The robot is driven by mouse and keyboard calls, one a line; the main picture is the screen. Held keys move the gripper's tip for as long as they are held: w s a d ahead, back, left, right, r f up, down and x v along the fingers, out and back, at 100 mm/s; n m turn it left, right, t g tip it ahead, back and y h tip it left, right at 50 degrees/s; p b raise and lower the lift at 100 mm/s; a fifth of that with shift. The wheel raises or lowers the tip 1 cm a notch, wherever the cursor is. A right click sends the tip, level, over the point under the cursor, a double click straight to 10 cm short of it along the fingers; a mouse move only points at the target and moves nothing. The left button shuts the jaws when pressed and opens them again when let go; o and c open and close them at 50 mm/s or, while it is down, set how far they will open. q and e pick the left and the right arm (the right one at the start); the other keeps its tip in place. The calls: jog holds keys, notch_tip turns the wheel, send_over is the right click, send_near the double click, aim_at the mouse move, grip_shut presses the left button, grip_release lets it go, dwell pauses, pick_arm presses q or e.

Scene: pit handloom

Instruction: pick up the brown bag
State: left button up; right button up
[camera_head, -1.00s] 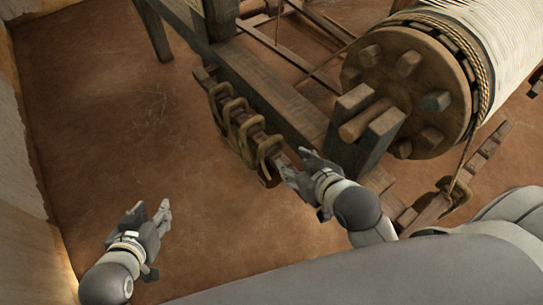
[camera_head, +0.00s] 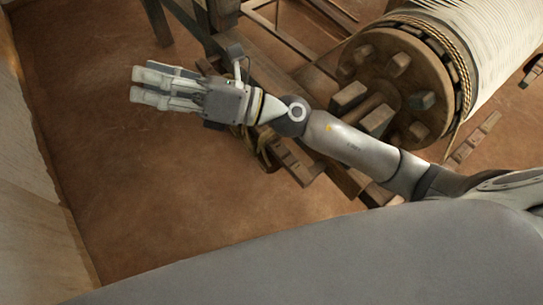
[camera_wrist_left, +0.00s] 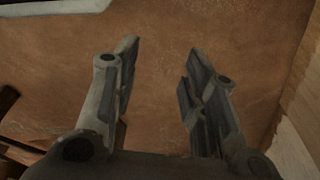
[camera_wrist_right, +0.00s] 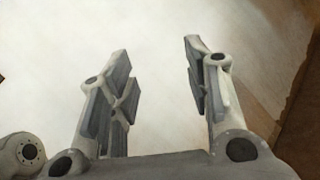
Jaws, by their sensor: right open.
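I see no brown bag in any view. My right gripper (camera_head: 137,85) stretches across the head view from the right, its fingers pointing left over the brown floor. In the right wrist view its two fingers (camera_wrist_right: 155,58) stand apart with nothing between them, before a pale, blurred surface. My left gripper is out of the head view. In the left wrist view its fingers (camera_wrist_left: 161,57) are apart and empty, with brown floor beyond them.
The loom's large wooden roller (camera_head: 396,85), wound with pale thread (camera_head: 495,50), stands at the upper right. Its timber beams lie behind and under my right arm. A pale wall (camera_head: 35,190) runs along the left. The brown floor (camera_head: 150,180) between is clear.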

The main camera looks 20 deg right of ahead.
notch_tip(320, 180, down, 14)
jog(key=s+n+g+h, duration=0.2)
jog(key=n+g+h, duration=0.45)
jog(key=n, duration=0.55)
jog(key=w+d+f+n+h, duration=0.1)
jog(key=w+d+f+h, duration=0.25)
jog(key=d, duration=0.35)
jog(key=w+d+f+n+h, duration=0.25)
jog(key=d+h, duration=0.25)
jog(key=d, duration=0.3)
jog(key=w+d+f+n+h, duration=0.1)
jog(key=w+d+f+h, duration=0.1)
jog(key=d+f+h, duration=0.35)
jog(key=shift+m+t+y, duration=0.25)
jog(key=shift+y, duration=0.5)
jog(key=shift+w+d+f+p, duration=0.2)
jog(key=shift+w+f, duration=0.15)
jog(key=shift+f, duration=1.2)
jog(key=shift+w+d+f+p, duration=0.2)
jog(key=shift+w+d+f, duration=0.1)
jog(key=shift+f, duration=1.25)
jog(key=shift+w+d+f+p, duration=0.2)
jog(key=shift+w+f, duration=0.15)
jog(key=shift+f, duration=1.2)
pick_arm(q)
jog(key=s+a+f+g, duration=0.1)
jog(key=s+a+f, duration=0.1)
jog(key=s+f, duration=0.9)
jog(key=s, duration=0.3)
jog(key=shift+s+a, duration=0.35)
